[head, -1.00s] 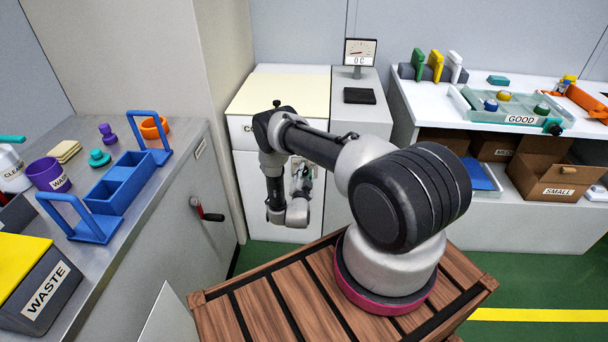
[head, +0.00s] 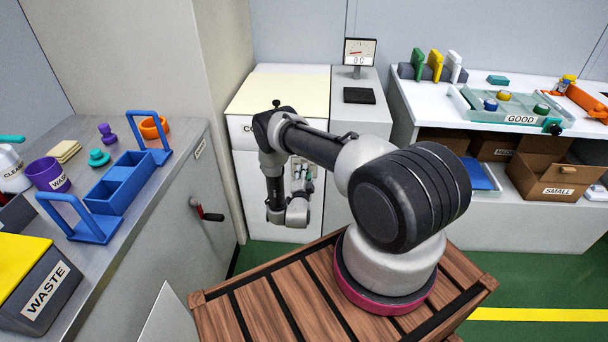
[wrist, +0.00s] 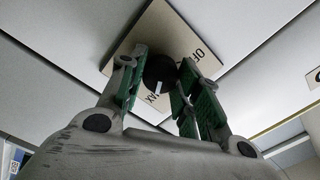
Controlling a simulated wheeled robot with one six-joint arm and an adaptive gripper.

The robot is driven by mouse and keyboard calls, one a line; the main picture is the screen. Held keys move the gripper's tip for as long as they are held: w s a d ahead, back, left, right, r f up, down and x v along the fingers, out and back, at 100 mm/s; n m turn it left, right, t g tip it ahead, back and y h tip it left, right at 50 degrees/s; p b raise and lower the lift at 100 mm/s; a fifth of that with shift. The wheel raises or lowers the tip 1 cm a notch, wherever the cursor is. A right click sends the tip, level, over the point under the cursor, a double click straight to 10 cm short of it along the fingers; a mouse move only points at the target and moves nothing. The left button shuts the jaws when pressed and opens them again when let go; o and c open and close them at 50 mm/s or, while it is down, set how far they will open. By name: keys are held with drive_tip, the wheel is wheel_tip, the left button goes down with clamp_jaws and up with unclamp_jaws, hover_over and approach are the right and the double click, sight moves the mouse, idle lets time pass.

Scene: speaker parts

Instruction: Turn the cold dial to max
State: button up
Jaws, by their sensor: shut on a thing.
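The cold dial is a round black knob (wrist: 160,70) with a white mark, on a beige plate (wrist: 172,35) in the wrist view. The plate carries "OFF" and "MAX" lettering, partly hidden by my gripper. The white mark points down toward the "MAX" lettering. My gripper (wrist: 162,80) is shut on the dial, with its green-padded fingers on either side. In the head view my gripper (head: 300,174) is at the front of the white cabinet with the cream top (head: 290,92). My arm hides the dial there.
A small gauge display (head: 360,52) reading "0C" stands on the unit to the right. The shelf bench (head: 480,90) is at right.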

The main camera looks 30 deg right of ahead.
drive_tip(key=shift+f, duration=0.1)
drive_tip(key=o, duration=1)
drive_tip(key=shift+o, duration=0.2)
drive_tip(key=v, duration=1.2)
